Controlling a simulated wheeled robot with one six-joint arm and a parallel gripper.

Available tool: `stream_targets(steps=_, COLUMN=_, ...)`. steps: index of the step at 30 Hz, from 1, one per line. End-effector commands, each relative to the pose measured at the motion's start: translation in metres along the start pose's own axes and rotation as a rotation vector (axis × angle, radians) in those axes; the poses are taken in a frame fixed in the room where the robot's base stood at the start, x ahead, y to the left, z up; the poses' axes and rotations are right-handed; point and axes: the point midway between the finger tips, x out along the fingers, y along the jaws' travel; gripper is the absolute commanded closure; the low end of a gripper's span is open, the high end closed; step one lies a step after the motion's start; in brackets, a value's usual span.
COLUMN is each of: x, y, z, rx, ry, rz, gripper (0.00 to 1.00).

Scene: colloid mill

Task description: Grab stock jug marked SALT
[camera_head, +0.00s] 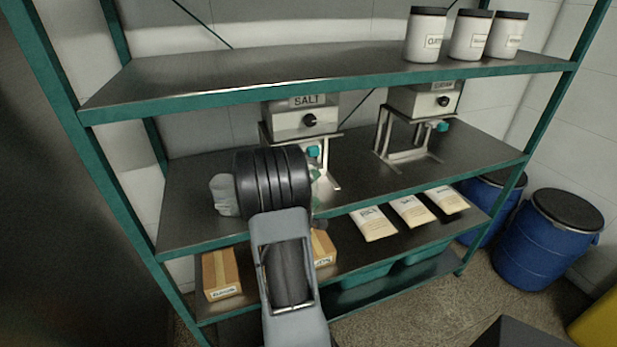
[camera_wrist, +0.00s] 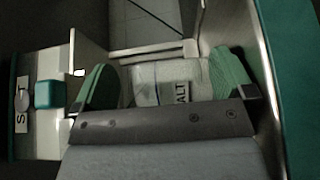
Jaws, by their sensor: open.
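In the wrist view, a pale, translucent jug (camera_wrist: 172,75) with a label of which "ALT" is readable lies between my two green finger pads. My gripper (camera_wrist: 165,84) is open, with one pad on either side of the jug; I cannot tell whether they touch it. In the head view, my gripper (camera_head: 317,187) shows only as green bits at the right of my black wrist, by the stand of the dispenser marked SALT (camera_head: 302,118). My wrist hides the jug there.
A pale vessel (camera_head: 223,195) stands left of my wrist, its label unreadable. A second dispenser (camera_head: 424,102) stands to the right on the middle shelf (camera_head: 385,185). Several white jars line the top shelf. Packets and boxes lie below. Blue drums (camera_head: 548,240) stand right of the rack.

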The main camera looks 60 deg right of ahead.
Motion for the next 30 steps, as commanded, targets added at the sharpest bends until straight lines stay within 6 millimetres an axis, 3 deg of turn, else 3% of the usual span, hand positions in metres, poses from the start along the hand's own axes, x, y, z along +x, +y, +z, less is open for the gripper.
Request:
stream_targets(steps=6, x=0.019, y=0.001, z=0.000, rx=0.000, ry=0.000, rz=0.001, gripper=0.00)
stream_targets(steps=14, x=0.020, y=0.000, z=0.000, rx=-0.001, ry=0.001, rz=0.001, gripper=0.00)
stream_targets(steps=30, x=0.020, y=0.000, z=0.000, rx=0.000, ry=0.001, rz=0.000, gripper=0.52)
